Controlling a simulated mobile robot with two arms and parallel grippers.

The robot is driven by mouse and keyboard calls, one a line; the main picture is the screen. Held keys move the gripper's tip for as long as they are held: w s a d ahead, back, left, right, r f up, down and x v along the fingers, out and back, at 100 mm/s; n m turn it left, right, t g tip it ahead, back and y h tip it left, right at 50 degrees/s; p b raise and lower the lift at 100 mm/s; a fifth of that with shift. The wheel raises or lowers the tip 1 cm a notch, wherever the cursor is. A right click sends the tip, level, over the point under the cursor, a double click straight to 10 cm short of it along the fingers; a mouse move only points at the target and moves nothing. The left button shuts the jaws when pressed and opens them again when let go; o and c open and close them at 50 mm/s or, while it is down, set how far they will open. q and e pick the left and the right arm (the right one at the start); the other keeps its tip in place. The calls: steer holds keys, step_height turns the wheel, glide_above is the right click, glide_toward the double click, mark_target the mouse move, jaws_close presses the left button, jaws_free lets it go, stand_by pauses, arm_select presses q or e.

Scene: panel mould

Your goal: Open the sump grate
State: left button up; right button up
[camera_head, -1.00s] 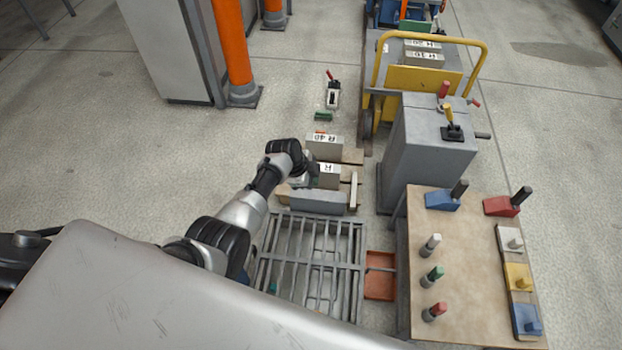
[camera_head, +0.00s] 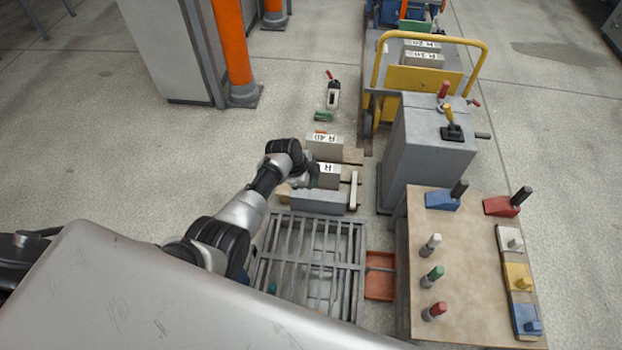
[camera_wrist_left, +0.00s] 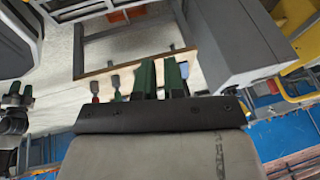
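The sump grate (camera_head: 322,252), a grey barred frame, lies at floor level in the lower middle of the head view. My own grey body covers its near-left part. My left gripper (camera_head: 314,174) is beyond the grate's far edge, over the blocks there, apart from the bars. In the left wrist view its two green fingers (camera_wrist_left: 159,78) stand close together with a narrow gap and nothing visible between them.
Blocks marked R (camera_head: 328,176) and R 40 (camera_head: 323,147) stand beyond the grate. An orange-red tray (camera_head: 380,290) lies to its right, beside a wooden-topped table (camera_head: 470,270) with several handles. A grey cabinet (camera_head: 430,150) stands behind the table.

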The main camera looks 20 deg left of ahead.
arm_select(q)
steer(key=o, duration=0.5)
steer(key=shift+o, duration=0.2)
steer(key=shift+r, duration=0.1)
steer(key=p+v, duration=0.3)
steer(key=v, duration=0.7)
steer(key=shift+r, duration=0.25)
steer(key=shift+s+a, duration=0.1)
steer(key=shift+s, duration=0.05)
